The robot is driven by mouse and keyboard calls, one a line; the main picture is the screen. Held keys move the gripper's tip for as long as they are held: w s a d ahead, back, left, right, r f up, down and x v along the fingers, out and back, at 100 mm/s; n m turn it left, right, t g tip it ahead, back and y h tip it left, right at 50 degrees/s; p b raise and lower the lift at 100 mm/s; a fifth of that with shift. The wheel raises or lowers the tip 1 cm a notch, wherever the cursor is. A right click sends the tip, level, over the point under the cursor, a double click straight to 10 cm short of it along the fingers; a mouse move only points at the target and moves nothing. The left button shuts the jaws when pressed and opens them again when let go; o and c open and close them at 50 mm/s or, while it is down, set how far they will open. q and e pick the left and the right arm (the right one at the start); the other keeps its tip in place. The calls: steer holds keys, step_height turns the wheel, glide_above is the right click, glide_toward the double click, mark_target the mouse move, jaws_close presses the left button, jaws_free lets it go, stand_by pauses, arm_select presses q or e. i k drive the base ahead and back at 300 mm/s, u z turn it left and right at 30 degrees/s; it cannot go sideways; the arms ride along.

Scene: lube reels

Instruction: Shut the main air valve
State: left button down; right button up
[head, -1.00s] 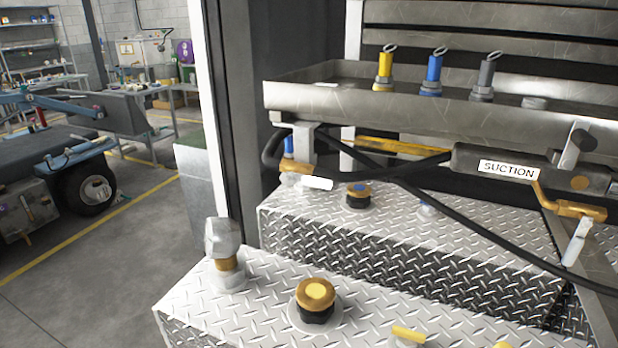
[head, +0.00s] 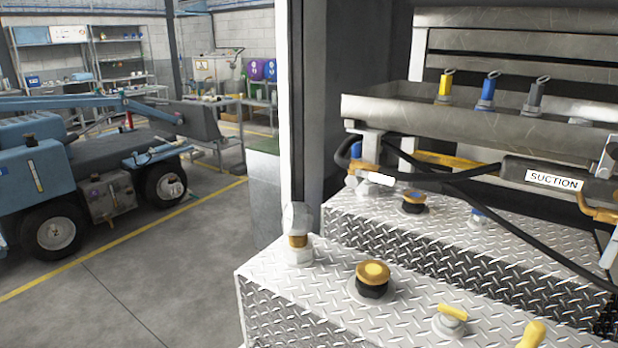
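No part is labelled as the main air valve, and I cannot tell which fitting it is. A small yellow-handled fitting (head: 452,313) stands on the front diamond-plate tank top (head: 410,295). A yellow handle (head: 533,334) is cut off by the bottom edge, right of it. A valve with a brass lever (head: 597,211) sits at the right edge, by the grey pipe labelled SUCTION (head: 553,180). Neither of my grippers is in view.
A black hose (head: 490,218) crosses above the rear tank. Open floor (head: 160,275) lies left, before a blue vehicle (head: 40,170).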

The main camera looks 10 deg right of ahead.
mark_target(375, 176)
steer(key=u, duration=0.9)
steer(key=k, duration=0.7)
steer(key=z, duration=0.9)
steer(key=i, duration=0.4)
steer(key=u, duration=0.25)
